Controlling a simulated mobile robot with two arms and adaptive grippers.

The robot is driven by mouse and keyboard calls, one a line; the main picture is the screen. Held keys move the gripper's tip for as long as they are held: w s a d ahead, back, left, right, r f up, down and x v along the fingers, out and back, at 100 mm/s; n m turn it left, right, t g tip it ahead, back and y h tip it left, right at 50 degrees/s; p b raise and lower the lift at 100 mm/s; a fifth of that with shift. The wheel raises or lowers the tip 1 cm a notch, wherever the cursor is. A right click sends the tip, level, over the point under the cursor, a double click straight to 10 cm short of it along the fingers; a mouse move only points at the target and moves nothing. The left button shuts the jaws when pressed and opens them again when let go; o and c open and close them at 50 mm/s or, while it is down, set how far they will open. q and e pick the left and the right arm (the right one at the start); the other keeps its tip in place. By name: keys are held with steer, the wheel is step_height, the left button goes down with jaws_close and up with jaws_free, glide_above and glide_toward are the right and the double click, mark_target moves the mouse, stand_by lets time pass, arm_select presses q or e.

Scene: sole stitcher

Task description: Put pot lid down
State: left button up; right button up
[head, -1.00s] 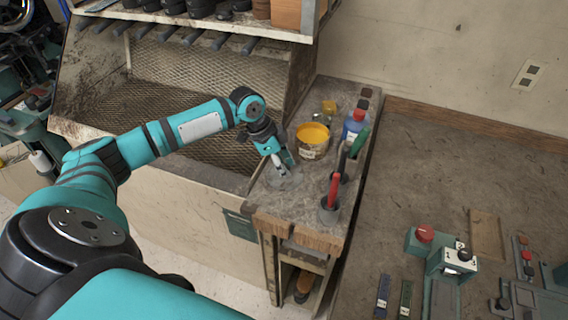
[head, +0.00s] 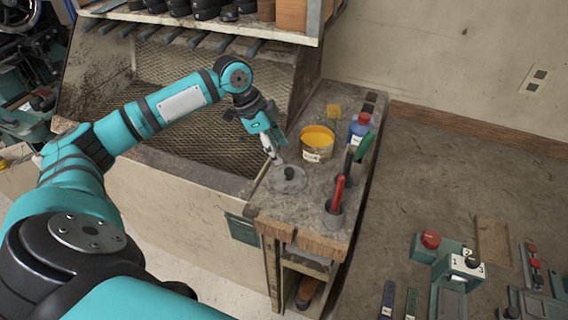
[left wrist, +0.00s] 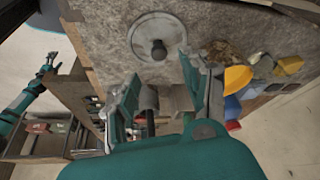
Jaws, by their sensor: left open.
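The pot lid (head: 289,180) is a round, clear-looking disc with a dark knob. It lies flat on the bench top, in front of the pot (head: 317,143) that holds yellow contents. My left gripper (head: 276,158) is open and empty, just behind and above the lid, apart from it. In the left wrist view the lid (left wrist: 157,37) lies beyond the open fingers (left wrist: 165,88), with its knob facing the camera.
A blue bottle (head: 357,129) with a red cap stands right of the pot. Holders with a red-handled tool (head: 338,194) and a green-handled tool (head: 364,148) stand near the bench's right edge. A yellow block (head: 333,111) lies at the back.

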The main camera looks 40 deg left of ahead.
arm_select(q)
steer(key=shift+v, duration=2.1)
steer(key=shift+f, duration=0.1)
